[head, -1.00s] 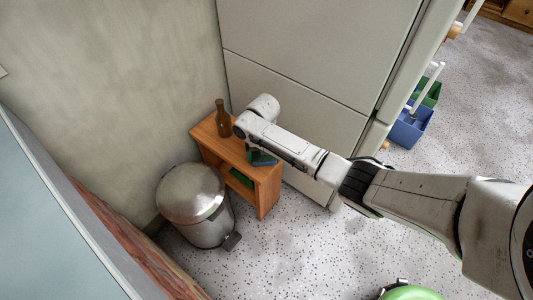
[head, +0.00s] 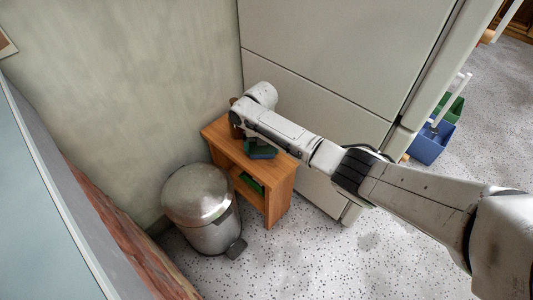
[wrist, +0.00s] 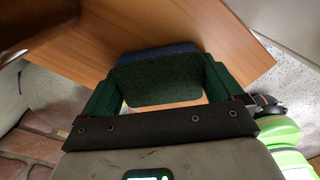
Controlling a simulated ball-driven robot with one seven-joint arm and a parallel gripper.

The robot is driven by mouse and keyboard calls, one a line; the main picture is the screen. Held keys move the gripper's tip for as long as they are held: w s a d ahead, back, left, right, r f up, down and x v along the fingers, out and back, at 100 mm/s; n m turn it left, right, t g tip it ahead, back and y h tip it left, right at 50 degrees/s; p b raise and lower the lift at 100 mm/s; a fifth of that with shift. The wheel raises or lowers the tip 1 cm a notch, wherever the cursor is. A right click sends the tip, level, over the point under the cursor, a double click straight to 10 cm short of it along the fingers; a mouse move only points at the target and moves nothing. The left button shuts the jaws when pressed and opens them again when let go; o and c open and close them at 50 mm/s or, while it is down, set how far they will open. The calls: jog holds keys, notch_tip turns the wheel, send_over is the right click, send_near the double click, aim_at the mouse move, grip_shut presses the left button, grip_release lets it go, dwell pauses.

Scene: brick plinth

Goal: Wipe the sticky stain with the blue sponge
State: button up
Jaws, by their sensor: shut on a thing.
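My gripper (wrist: 160,82) is shut on the blue sponge (wrist: 158,78), which has a dark green pad side facing the wrist camera. Its two green fingers press the sponge from left and right. In the head view the sponge (head: 262,151) shows partly, at the top of the small wooden shelf (head: 280,184), under my forearm. I cannot tell if it touches the shelf top. I cannot pick out the sticky stain for certain; faint darker patches (head: 290,250) show on the speckled floor.
A steel pedal bin (head: 198,200) stands left of the shelf. A brown bottle (head: 236,122) on the shelf is partly hidden by my arm. A green item (head: 252,183) lies inside the shelf. A large fridge (head: 320,70) stands behind. Blue (head: 430,145) and green bins are at right.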

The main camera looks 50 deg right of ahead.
jog(key=shift+w, duration=0.35)
jog(key=shift+w+f+b, duration=0.2)
jog(key=shift+w+b, duration=0.15)
jog(key=shift+b, duration=0.3)
jog(key=w+b, duration=0.2)
jog(key=b, duration=0.1)
jog(key=shift+w+a+f, duration=0.1)
jog(key=shift+w, duration=0.25)
jog(key=shift+w+r, duration=0.2)
jog(key=shift+w, duration=0.05)
